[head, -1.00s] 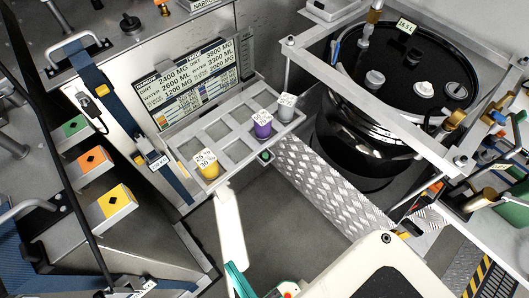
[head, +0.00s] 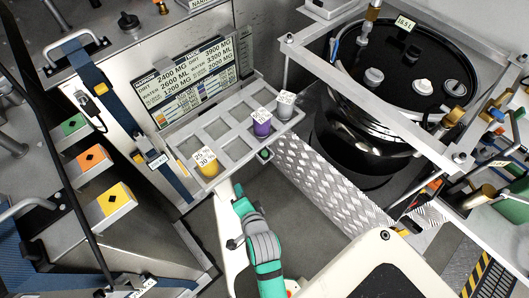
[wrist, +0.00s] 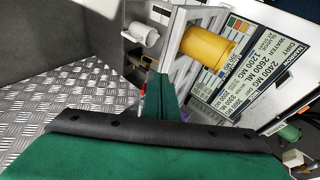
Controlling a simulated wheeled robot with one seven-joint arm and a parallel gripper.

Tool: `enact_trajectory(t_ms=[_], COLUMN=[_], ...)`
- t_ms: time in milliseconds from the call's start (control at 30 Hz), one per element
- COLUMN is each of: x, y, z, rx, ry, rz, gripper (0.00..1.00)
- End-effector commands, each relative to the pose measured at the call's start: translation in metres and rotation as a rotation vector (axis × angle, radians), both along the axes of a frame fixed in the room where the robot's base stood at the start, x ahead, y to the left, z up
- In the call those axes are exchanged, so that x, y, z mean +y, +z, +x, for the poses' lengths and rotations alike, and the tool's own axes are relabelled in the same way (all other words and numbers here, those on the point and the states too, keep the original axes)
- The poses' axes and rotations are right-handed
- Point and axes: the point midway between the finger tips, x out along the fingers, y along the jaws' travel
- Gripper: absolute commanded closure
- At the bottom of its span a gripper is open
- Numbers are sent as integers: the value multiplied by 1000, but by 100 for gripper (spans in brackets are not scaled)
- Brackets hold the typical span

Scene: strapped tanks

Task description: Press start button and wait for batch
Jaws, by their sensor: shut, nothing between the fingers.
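A small round green button (head: 265,154) sits on the front edge of the grey rack (head: 222,147); I cannot read a start label on it. My gripper (head: 239,190), green with grey parts, is below and left of the button in the head view, apart from it. In the wrist view its green fingers (wrist: 158,98) are together and empty, pointing towards the rack. A black tank (head: 345,150) with a lidded top (head: 400,65) stands at the right. A display panel (head: 186,80) lists dirt and water amounts.
The rack holds yellow (head: 208,169), purple (head: 262,126) and grey (head: 284,109) containers. Green (head: 72,124), orange (head: 90,157) and yellow (head: 114,199) boxes line the left. A metal frame (head: 375,95) surrounds the tank.

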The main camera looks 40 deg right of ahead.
Motion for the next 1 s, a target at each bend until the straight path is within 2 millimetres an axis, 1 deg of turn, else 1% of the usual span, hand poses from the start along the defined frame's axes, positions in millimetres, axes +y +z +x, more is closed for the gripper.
enact_trajectory(t_ms=[33,200,333,400,500,600,700,800,1000], x=[-16,-60,-95,-113,-134,-151,-161,-167,-167], y=[5,20,39,50,66,80,89,94,94], z=[13,43,60,66,71,74,74,73,73], rx=[-10,-19,-28,-32,-34,-36,-35,-34,-32], ry=[-52,-219,-346,-411,-490,-553,-595,-619,-626], rz=[64,305,481,568,676,758,811,840,850], gripper=[100,100,100,100,100,100,100,100,100])
